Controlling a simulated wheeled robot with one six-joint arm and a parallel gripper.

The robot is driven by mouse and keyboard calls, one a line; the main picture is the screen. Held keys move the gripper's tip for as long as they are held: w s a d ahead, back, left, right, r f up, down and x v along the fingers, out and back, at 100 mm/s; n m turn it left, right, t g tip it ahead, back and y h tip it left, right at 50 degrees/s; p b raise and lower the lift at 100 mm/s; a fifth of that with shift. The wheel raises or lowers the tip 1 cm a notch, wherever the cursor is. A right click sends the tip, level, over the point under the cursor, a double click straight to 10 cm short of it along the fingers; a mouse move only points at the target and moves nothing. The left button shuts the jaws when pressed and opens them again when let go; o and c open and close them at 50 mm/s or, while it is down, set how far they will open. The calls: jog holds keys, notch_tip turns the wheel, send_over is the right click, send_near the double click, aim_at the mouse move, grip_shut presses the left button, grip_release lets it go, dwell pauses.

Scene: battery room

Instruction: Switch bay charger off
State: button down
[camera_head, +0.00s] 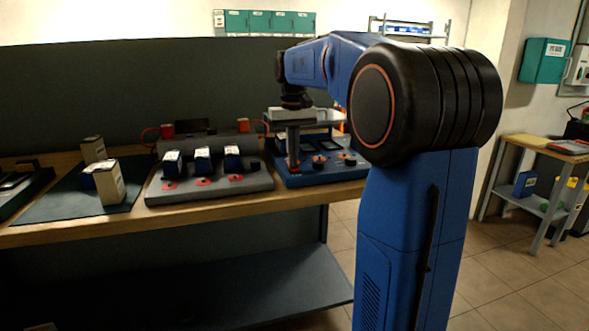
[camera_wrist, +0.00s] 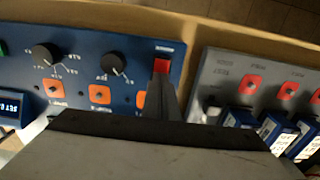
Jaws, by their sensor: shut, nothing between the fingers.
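A blue charger panel (camera_head: 318,175) sits on the right end of the bench. In the wrist view the same panel (camera_wrist: 120,45) shows a red rocker switch (camera_wrist: 162,66) near its edge, black knobs (camera_wrist: 46,56) and orange buttons (camera_wrist: 99,94). My gripper (camera_head: 293,165) points down over the panel's left front part. In the wrist view my gripper (camera_wrist: 162,82) is shut and empty, its tips right beside the red switch. I cannot tell whether they touch it. The fingers hide part of an orange button. A lit display (camera_wrist: 10,106) shows at the left edge.
A grey battery dock (camera_head: 210,188) with several blue-and-black packs and red marks stands left of the panel. Small boxes (camera_head: 109,182) stand on a dark mat (camera_head: 62,203) further left. The wooden bench edge (camera_head: 190,218) runs along the front. A side table (camera_head: 540,146) stands at right.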

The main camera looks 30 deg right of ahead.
notch_tip(320, 180, up, 7)
dwell(1.1)
jog(key=shift+f, duration=0.1)
dwell(0.3)
jog(key=s+a+f+n+t, duration=0.1)
jog(key=s+a+f, duration=0.35)
jog(key=s, duration=0.35)
jog(key=s+a+f+n+t, duration=0.1)
jog(key=s+a+f, duration=0.3)
jog(key=s+a, duration=0.3)
jog(key=s+a+f+n+t, duration=0.1)
jog(key=s+a+f, duration=0.3)
jog(key=s+f, duration=1.1)
jog(key=shift+a+f+t, duration=0.15)
jog(key=shift+f+t, duration=0.35)
jog(key=shift+t, duration=0.4)
